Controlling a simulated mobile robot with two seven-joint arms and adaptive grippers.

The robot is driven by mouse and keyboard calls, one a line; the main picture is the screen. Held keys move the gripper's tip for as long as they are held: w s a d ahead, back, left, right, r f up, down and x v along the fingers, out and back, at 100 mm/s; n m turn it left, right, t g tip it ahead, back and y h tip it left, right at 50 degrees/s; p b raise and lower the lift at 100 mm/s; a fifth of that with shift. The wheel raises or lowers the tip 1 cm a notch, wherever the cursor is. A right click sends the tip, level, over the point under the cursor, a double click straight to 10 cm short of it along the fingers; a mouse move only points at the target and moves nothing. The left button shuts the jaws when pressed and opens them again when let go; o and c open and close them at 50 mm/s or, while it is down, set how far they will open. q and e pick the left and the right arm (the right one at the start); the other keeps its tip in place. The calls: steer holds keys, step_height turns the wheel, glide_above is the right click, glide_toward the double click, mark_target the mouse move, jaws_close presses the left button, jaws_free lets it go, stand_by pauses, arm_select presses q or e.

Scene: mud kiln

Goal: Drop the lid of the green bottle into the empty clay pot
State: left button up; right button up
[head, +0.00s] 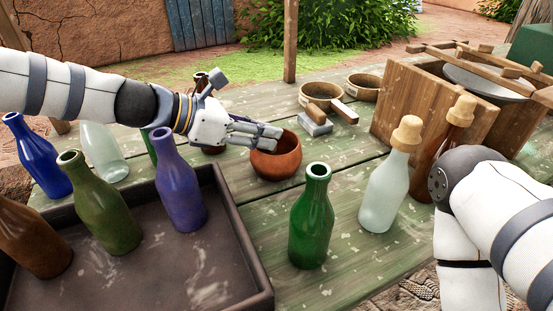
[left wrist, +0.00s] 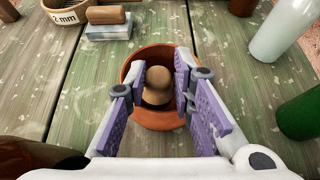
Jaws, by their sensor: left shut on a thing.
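The green bottle (head: 312,225) stands upright and open-mouthed at the front middle of the table, with no lid on it. It shows in part at the right of the left wrist view (left wrist: 300,117). My left gripper (head: 258,133) is over the orange clay pot (head: 277,162). In the left wrist view my gripper (left wrist: 160,85) is shut on a brown cork lid (left wrist: 157,88), seen against the mouth of the pot (left wrist: 150,119). The lid is hidden in the head view. My right gripper is out of view.
A dark tray (head: 232,222) with several bottles fills the front left. A stoppered clear bottle (head: 382,192) and a stoppered brown bottle (head: 430,165) stand at right, by my right arm. A wooden crate (head: 425,108), bowls (head: 365,88) and a grey block (head: 314,124) lie behind.

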arm_select(q)
steer(key=shift+r, duration=0.15)
steer(key=o, duration=0.9)
steer(key=v, duration=1.2)
steer(key=shift+s, duration=0.1)
